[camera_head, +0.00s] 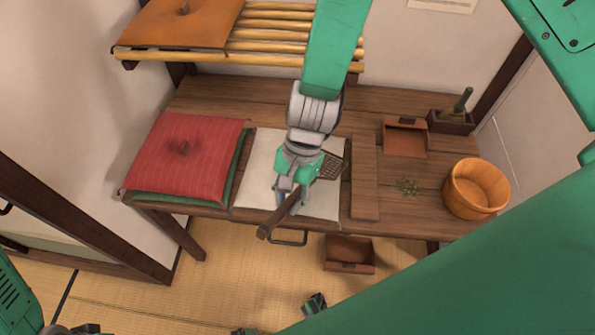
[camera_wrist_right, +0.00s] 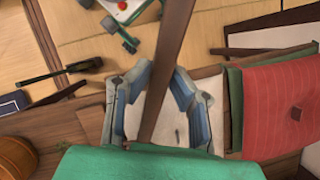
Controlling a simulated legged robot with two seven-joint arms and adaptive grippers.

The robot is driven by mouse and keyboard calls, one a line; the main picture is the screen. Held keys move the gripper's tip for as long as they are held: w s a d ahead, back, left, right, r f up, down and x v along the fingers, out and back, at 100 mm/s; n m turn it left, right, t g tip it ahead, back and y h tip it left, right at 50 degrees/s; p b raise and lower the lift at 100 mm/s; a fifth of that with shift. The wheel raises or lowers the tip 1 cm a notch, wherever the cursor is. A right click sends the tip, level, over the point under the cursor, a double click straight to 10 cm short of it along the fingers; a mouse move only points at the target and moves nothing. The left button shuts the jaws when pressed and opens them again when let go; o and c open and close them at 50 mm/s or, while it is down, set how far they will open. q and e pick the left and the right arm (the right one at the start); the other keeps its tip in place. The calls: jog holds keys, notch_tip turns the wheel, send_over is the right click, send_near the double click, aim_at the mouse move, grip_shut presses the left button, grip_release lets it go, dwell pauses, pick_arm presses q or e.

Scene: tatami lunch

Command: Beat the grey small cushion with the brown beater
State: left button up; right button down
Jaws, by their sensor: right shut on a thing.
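My right gripper (camera_head: 291,198) is shut on the brown beater (camera_head: 274,222), above the front half of the table. The beater's handle sticks out toward the front edge, and its lattice head (camera_head: 331,166) shows on the other side of the gripper. In the right wrist view, the handle (camera_wrist_right: 172,35) passes between the blue-grey fingers (camera_wrist_right: 158,85). Beneath is a flat, pale grey-white square (camera_head: 258,177), partly hidden by gripper and beater. I cannot tell whether it is the grey small cushion; no other grey cushion shows clearly. My left gripper is not clearly in view.
A red cushion (camera_head: 205,165) lies on a green one (camera_head: 185,199) at the table's left. An orange-brown cushion (camera_head: 180,25) is on the slatted shelf (camera_head: 270,35). Right are a board (camera_head: 364,180), an open box (camera_head: 404,140) and a wooden tub (camera_head: 470,192). A drawer (camera_head: 349,250) is open below.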

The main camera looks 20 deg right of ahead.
jog(key=shift+s+a+r+p, duration=0.2)
jog(key=shift+s+a+r, duration=0.05)
jog(key=shift+a, duration=0.15)
jog(key=shift+s+a+r+p, duration=0.2)
jog(key=shift+a, duration=0.2)
jog(key=shift+f, duration=0.1)
notch_tip(320, 180, down, 8)
jog(key=f+b, duration=0.1)
jog(key=b, duration=0.5)
notch_tip(320, 180, up, 9)
jog(key=p, duration=0.6)
jog(key=shift+w+f, duration=0.15)
jog(key=shift+f, duration=0.05)
jog(key=shift+r, duration=0.4)
jog(key=shift+f, duration=0.1)
